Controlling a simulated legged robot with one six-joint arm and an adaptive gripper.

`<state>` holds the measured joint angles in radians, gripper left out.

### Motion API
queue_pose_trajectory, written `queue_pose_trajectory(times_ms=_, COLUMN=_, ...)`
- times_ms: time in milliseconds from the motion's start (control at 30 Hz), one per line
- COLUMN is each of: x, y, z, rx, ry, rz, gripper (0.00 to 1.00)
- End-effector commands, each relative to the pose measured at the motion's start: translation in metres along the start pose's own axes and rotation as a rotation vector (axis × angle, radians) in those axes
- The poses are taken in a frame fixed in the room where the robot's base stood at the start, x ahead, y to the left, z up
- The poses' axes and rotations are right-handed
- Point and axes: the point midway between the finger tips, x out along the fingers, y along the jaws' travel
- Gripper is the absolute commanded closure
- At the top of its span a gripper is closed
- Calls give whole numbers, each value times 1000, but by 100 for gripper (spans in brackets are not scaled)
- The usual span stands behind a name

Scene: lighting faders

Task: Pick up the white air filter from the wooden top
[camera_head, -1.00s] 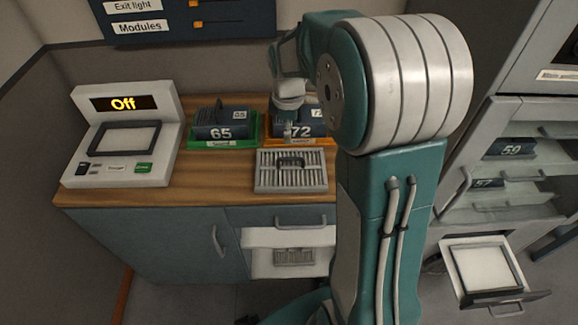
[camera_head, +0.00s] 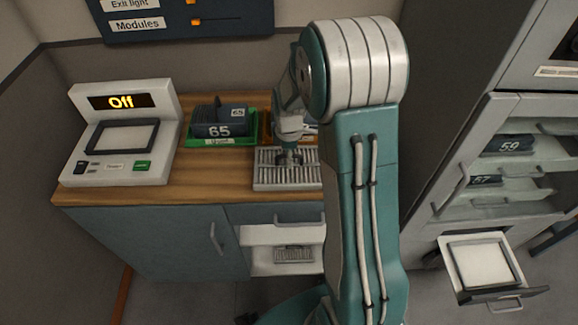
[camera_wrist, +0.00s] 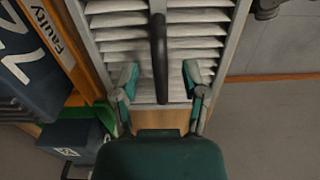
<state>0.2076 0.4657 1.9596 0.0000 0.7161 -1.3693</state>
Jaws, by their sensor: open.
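The white air filter (camera_head: 272,180) lies on the wooden top (camera_head: 215,185), near its front edge. In the wrist view its white slats (camera_wrist: 115,33) sit in a grey frame, with a dark bar handle (camera_wrist: 159,50) across the middle. My gripper (camera_head: 290,158) is over the filter, close to its handle. In the wrist view my gripper (camera_wrist: 160,76) is open, and the handle appears between its two fingers. I cannot tell whether the fingers touch the filter. My arm hides the filter's right end in the head view.
A module marked 65 (camera_head: 219,129) sits in a green tray (camera_head: 208,143) behind the filter. Below, an open drawer (camera_head: 262,236) holds a similar slatted piece (camera_head: 293,255). At right, an open drawer (camera_head: 480,263) juts from a cabinet.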

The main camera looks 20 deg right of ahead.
Motion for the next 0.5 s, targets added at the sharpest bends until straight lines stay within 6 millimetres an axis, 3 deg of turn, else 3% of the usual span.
queue_pose_trajectory(times_ms=267, x=5, y=0, z=0, rx=0, ry=0, rz=0, gripper=43)
queue_pose_trajectory(times_ms=400, x=4, y=0, z=0, rx=0, ry=0, rz=0, gripper=100)
queue_pose_trajectory(times_ms=500, x=4, y=0, z=0, rx=0, ry=0, rz=0, gripper=100)
